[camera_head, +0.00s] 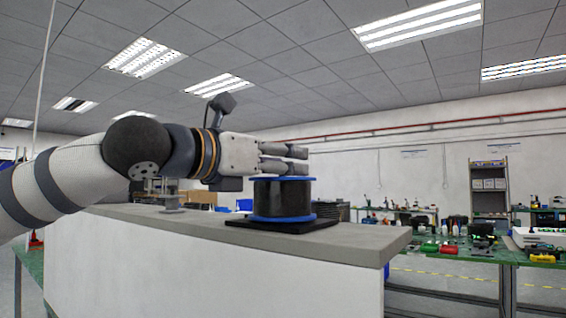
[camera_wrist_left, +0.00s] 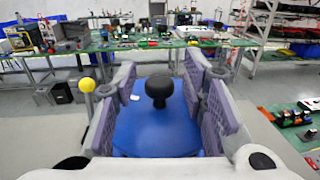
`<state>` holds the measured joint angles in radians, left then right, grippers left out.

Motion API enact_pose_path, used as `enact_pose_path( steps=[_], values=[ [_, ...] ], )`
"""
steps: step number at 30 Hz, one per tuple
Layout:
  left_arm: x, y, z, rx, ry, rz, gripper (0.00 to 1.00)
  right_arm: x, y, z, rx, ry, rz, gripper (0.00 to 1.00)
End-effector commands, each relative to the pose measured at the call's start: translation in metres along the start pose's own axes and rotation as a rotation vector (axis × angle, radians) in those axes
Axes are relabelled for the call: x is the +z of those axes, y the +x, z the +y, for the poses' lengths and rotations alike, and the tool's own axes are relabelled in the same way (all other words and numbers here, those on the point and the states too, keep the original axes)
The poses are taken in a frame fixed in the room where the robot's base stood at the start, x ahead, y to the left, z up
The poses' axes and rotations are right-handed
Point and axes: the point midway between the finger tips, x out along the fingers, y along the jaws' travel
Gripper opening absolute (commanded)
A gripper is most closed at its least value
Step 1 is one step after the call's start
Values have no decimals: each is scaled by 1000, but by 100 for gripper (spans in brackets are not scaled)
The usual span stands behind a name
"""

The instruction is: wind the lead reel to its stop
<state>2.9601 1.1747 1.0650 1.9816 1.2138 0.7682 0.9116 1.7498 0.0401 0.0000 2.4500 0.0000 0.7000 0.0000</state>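The lead reel (camera_head: 283,199) is a black drum with blue flanges, upright on a dark base plate (camera_head: 290,226) on the counter. In the left wrist view its blue top flange (camera_wrist_left: 155,128) carries a black knob (camera_wrist_left: 160,90) and a small white mark. My left gripper (camera_head: 296,160) is level, just above the reel's top. In the wrist view the left gripper's grey-padded fingers (camera_wrist_left: 162,104) are spread wide, one each side of the knob, with a clear gap to it. In the head view the knob is hidden behind the fingers. My right gripper is not in view.
The grey-topped white counter (camera_head: 372,238) has free room right of the reel. A yellow ball on a post (camera_wrist_left: 87,85) stands left of the fingers in the wrist view. Green workbenches (camera_head: 450,243) with tools and a shelf rack (camera_head: 489,190) stand beyond.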

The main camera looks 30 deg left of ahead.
Motion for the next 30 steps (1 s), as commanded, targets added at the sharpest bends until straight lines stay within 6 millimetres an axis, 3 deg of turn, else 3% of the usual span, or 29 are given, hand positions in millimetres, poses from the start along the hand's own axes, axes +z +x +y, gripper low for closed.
enact_pose_path(
  steps=[8, 13, 23, 30],
  values=[
    [0, 3, 0, 0, 0, -1, 39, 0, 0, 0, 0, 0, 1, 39],
    [0, 3, 0, 0, 0, -1, 0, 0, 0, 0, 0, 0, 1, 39],
    [0, 3, 1, -25, -1, 0, 0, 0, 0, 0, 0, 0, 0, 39],
    [0, 3, 1, -154, -6, -2, 0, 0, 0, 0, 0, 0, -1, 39]
  ],
)
